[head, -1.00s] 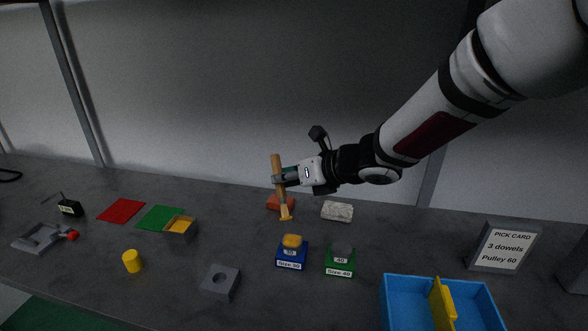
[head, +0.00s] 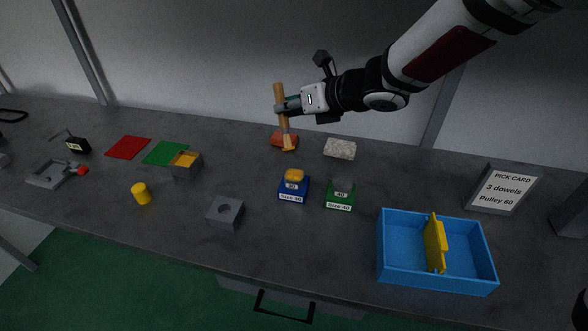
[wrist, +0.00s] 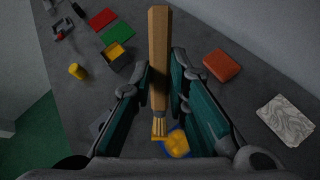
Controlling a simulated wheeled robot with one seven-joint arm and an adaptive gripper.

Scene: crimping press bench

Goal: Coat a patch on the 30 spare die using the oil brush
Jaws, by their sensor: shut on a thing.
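My gripper (head: 283,107) is shut on the oil brush (head: 281,98), a wooden handle with bristles pointing down. It holds the brush upright above the bench, and the bristle tip is a yellowish colour. In the wrist view the brush (wrist: 158,60) stands between the fingers, bristles near the blue block. The 30 spare die (head: 294,175) is a yellow piece on the blue block labelled Size 30 (head: 292,197); it also shows in the wrist view (wrist: 177,143). The brush appears apart from it. A grey die marked 40 sits on the green Size 40 block (head: 339,201).
A grey box with yellow inside (head: 186,165), a yellow cylinder (head: 141,194) and a grey block with a hole (head: 225,212) stand left. A red-orange block (head: 279,139) and a pale stone-like block (head: 340,148) lie behind. A blue tray (head: 400,279) and pick card (head: 502,190) are right.

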